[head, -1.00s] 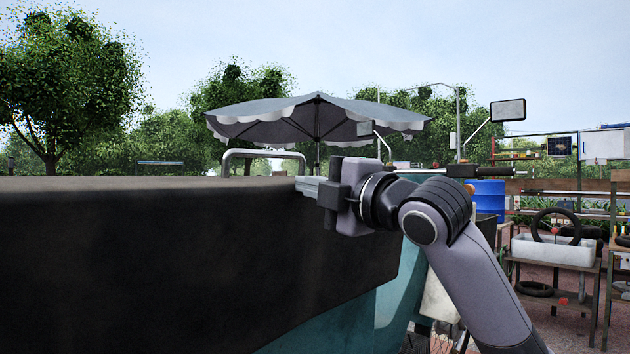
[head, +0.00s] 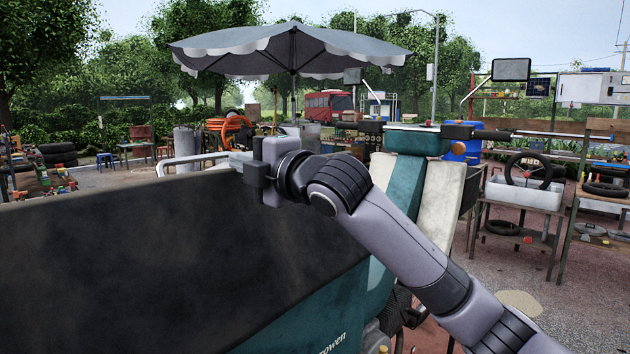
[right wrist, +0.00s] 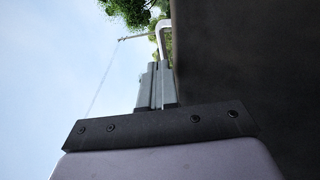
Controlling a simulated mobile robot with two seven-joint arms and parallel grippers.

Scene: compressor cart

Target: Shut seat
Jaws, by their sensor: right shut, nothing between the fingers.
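The seat (head: 160,260) is a large dark panel filling the lower left of the head view, its top edge slanting up to the right. It stands raised, and its broad dark face also fills the right side of the right wrist view (right wrist: 250,70). My right gripper (head: 236,160) is at the right end of the seat's top edge. Its fingers are shut and empty, and point left along the edge. In the right wrist view the shut fingertips (right wrist: 155,85) lie close beside the seat; I cannot tell if they touch it. My left gripper is not in view.
The teal cart body (head: 315,305) shows below and right of the seat. A grey metal rail (head: 185,163) rises behind the seat's edge. Workbenches with a white basin (head: 525,190) and a blue drum (head: 465,145) stand at the right.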

